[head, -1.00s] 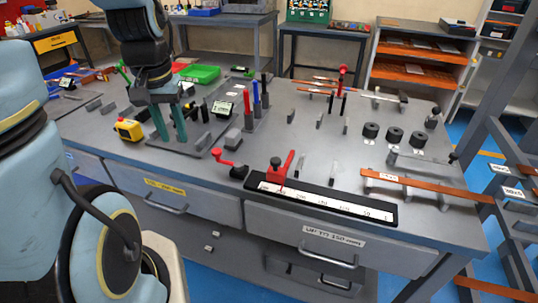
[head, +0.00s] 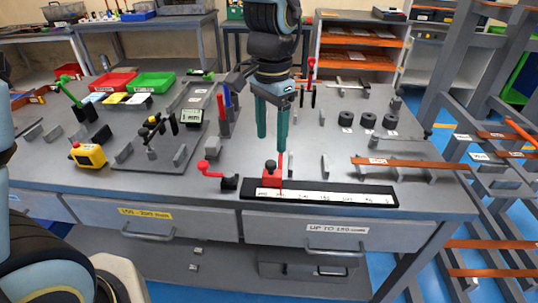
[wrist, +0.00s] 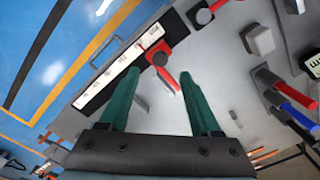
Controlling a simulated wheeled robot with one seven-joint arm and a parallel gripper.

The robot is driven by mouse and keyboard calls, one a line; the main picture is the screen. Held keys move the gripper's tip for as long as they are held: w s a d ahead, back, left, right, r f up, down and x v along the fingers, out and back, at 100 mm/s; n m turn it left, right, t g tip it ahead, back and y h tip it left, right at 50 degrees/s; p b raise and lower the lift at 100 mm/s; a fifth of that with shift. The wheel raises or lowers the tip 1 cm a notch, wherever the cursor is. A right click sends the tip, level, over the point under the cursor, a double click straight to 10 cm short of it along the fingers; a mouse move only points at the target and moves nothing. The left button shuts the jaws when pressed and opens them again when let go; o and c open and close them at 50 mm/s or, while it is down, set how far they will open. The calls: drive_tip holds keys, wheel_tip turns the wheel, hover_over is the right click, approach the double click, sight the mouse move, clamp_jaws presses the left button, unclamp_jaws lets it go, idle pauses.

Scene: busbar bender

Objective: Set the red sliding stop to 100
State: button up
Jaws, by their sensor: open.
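The red sliding stop (head: 270,178) sits near the left end of the black rail (head: 318,202) with a white number scale, at the bench's front edge. Its red lever stands upright in the head view. The stop also shows in the wrist view (wrist: 158,58), beside the scale strip (wrist: 110,80). The scale numbers are too small to read surely. My gripper (head: 271,144) points down with its two green fingers apart and empty, above and just behind the stop. In the wrist view, the fingers (wrist: 160,73) frame the red stop from either side, apparently without touching it.
A red-handled crank (head: 210,168) stands left of the rail. A copper bar (head: 400,163) lies on supports to the right, with black rollers (head: 367,121) behind. A yellow box (head: 88,155) sits at the left.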

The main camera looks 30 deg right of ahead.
sight(271, 162)
wheel_tip(271, 162, down, 7)
drive_tip(key=shift+r+p, duration=0.15)
drive_tip(key=shift+p, duration=0.25)
clamp_jaws()
idle(0.4)
idle(0.9)
